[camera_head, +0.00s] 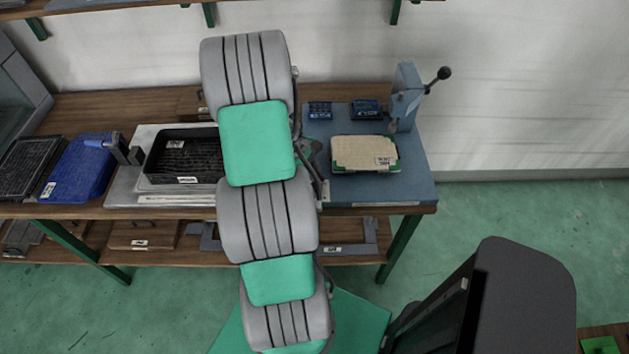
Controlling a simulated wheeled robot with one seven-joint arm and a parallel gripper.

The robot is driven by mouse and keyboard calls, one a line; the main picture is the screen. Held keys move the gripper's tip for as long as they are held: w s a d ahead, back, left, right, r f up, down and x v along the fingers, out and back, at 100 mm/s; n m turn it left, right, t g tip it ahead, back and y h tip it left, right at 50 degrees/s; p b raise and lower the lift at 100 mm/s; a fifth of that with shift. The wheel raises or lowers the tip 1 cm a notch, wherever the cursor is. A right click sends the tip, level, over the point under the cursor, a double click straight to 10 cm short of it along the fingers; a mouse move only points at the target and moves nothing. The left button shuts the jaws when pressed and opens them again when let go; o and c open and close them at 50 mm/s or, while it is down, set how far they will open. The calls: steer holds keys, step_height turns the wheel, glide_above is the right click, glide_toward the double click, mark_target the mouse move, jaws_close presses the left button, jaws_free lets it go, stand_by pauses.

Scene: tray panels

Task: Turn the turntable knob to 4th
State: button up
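I cannot make out a turntable or a turntable knob anywhere in the head view. My own grey and green arm crosses the middle of the bench and hides what lies behind it. My gripper is not clearly visible; small dark parts show beside the arm's right edge, but I cannot tell what they are. A blue panel (413,185) lies on the right of the bench. On it are a beige pad (365,152) with a green edge and an upright blue-grey bracket (406,95). A lever with a black ball end (444,73) sticks out from the bracket.
The wooden bench (100,105) stands against a white wall. Two small blue blocks (366,109) sit at the panel's back. Left of my arm are a black tray (183,155), a blue bin (75,168) and a dark crate (30,165). Green floor (520,215) is open at right.

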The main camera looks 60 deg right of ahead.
jaws_close()
stand_by(0.3)
